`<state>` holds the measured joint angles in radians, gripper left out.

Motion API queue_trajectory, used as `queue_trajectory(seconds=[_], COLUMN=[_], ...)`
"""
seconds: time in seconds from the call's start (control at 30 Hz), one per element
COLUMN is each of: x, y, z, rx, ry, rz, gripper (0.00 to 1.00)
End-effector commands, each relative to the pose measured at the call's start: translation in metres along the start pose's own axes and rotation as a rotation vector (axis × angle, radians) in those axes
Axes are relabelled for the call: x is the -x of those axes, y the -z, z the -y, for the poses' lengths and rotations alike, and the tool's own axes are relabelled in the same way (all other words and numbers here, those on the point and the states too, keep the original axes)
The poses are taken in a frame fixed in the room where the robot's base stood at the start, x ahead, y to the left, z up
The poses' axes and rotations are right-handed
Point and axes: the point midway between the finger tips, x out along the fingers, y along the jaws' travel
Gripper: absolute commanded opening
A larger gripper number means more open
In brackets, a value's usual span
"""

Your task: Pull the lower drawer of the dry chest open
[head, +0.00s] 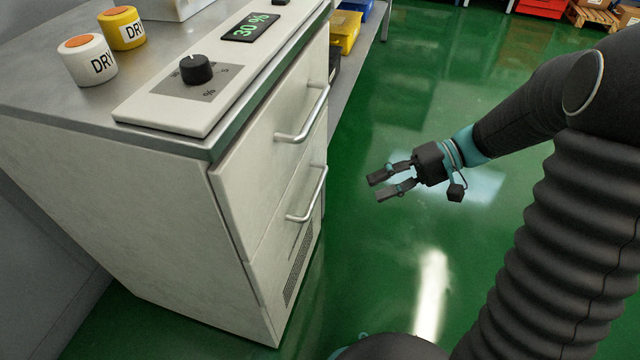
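The dry chest (150,215) is a pale cabinet on the left with two drawers on its right-hand front. The upper drawer (262,150) and the lower drawer (275,235) both look closed, each with a silver bar handle. The lower drawer's handle (312,203) is at mid-height, above a vent grille. My gripper (379,186) is to the right of that handle, with clear space between them. Its two dark fingers are parted and point left toward the chest. Nothing is between them.
On the chest top are a panel with a black knob (196,69), a display reading 30 % (250,27), and white (88,62) and yellow (122,30) DRY containers. Bins (345,30) stand on a shelf behind. The green floor (400,260) before the drawers is clear.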

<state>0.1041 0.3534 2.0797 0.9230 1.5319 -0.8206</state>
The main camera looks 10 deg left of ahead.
Motion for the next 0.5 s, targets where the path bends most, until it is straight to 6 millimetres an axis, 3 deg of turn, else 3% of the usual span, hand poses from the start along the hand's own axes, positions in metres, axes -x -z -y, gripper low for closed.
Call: queue_trajectory(seconds=[0.2,0.5], x=[-0.005,-0.014], y=[0.037,0.049], z=[-0.023,-0.026], rx=[0.027,0.044], ry=[0.198,0.264], rz=[-0.023,-0.040], gripper=[0.39,0.39])
